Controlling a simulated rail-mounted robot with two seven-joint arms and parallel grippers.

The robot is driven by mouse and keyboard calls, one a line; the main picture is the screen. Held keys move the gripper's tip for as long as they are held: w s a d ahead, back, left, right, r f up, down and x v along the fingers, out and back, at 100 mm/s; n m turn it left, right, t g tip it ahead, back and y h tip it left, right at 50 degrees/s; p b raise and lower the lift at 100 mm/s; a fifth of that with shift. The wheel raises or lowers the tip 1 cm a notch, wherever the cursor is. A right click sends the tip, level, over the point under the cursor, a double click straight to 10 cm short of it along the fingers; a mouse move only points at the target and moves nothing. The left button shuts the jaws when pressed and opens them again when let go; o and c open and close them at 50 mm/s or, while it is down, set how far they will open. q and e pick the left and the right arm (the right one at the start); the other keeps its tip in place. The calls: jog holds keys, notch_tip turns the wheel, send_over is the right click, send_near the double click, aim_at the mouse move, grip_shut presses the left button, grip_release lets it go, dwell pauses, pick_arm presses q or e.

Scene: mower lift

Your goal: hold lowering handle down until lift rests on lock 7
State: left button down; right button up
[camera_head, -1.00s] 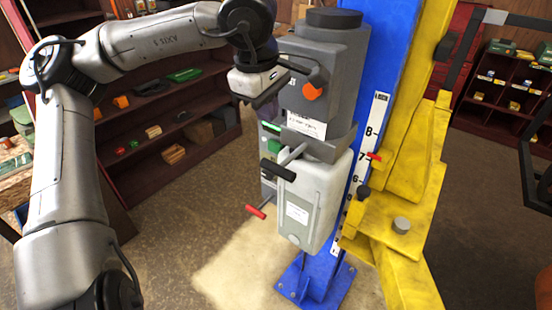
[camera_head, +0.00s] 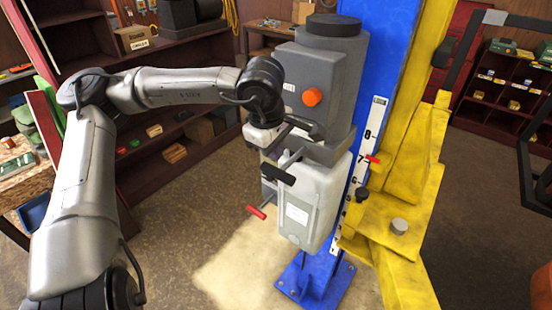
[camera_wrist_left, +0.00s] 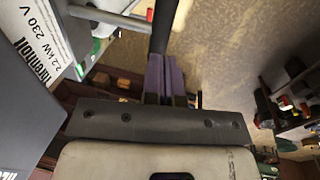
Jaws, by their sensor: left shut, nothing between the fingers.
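The grey power unit (camera_head: 313,85) stands on the blue post. A lever with a black grip (camera_head: 278,172) and a metal rod sticks out of its front. I take this as the lowering handle. My left gripper (camera_head: 272,150) is shut and empty, just above that grip. In the left wrist view its purple fingers (camera_wrist_left: 164,72) lie together, close to the black grip (camera_wrist_left: 165,25). Contact cannot be told. The number scale (camera_head: 360,165) runs up the post, with a red pointer (camera_head: 373,159) by the 7. The yellow lift carriage (camera_head: 400,205) is beside it.
A second lever with a red grip (camera_head: 256,212) sits lower on the unit. An orange knob (camera_head: 312,97) is on the unit's front. Shelves (camera_head: 165,135) with goods stand behind. The floor left of the post is clear.

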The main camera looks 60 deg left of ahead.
aim_at(277, 170)
pick_arm(q)
jog(key=f, duration=0.2)
jog(key=f+p, duration=0.1)
jog(key=shift+w+a+f, duration=0.15)
jog(key=shift+w, duration=0.1)
jog(key=shift+w+a+f+p, duration=0.15)
jog(key=shift+f+p, duration=0.15)
jog(key=shift+f, duration=0.35)
jog(key=shift+f, duration=0.1)
